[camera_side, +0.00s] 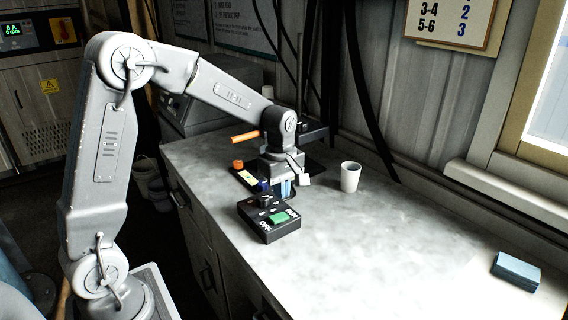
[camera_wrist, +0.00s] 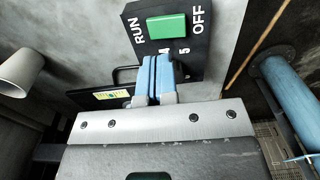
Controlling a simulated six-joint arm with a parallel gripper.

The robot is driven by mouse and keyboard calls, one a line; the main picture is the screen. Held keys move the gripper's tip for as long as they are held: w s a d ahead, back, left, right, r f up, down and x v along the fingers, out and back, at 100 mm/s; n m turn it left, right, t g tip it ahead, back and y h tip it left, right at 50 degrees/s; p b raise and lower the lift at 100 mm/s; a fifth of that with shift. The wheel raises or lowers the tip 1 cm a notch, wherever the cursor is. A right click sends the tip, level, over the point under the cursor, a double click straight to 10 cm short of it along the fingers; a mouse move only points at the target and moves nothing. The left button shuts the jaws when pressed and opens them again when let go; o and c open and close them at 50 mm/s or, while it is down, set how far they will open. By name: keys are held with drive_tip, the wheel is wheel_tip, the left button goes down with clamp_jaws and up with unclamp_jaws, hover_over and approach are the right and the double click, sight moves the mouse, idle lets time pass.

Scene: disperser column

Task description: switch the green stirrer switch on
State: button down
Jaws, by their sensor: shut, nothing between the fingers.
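The green stirrer switch (camera_side: 280,217) is a rocker on top of a black control box (camera_side: 262,231) near the front edge of the bench. In the wrist view the green switch (camera_wrist: 166,27) lies between the words RUN and OFF on the black panel (camera_wrist: 199,60). My gripper (camera_side: 287,190) is above the back part of the box, behind the switch. Its blue fingers (camera_wrist: 154,66) are shut with nothing between them and end short of the green switch in the wrist view. I cannot tell whether they touch the panel. The fingers hide part of the panel markings.
An orange-capped item (camera_side: 238,165) stands behind the box. A blue box (camera_side: 516,271) lies at the far right. The bench (camera_side: 370,245) is clear between.

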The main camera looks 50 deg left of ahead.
wheel_tip(320, 180, up, 8)
drive_tip(key=w, duration=0.1)
drive_tip(key=shift+r, duration=0.2)
drive_tip(key=s+d+r+m+t, duration=0.1)
drive_tip(key=s+d+m, duration=0.3)
drive_tip(key=s+m, duration=0.5)
drive_tip(key=s+d+r+m+t, duration=0.1)
drive_tip(key=s+d+m+t, duration=0.3)
drive_tip(key=s+m, duration=0.5)
drive_tip(key=s, duration=0.3)
drive_tip(key=shift+d+r+t, duration=0.3)
drive_tip(key=shift+d+r, duration=0.05)
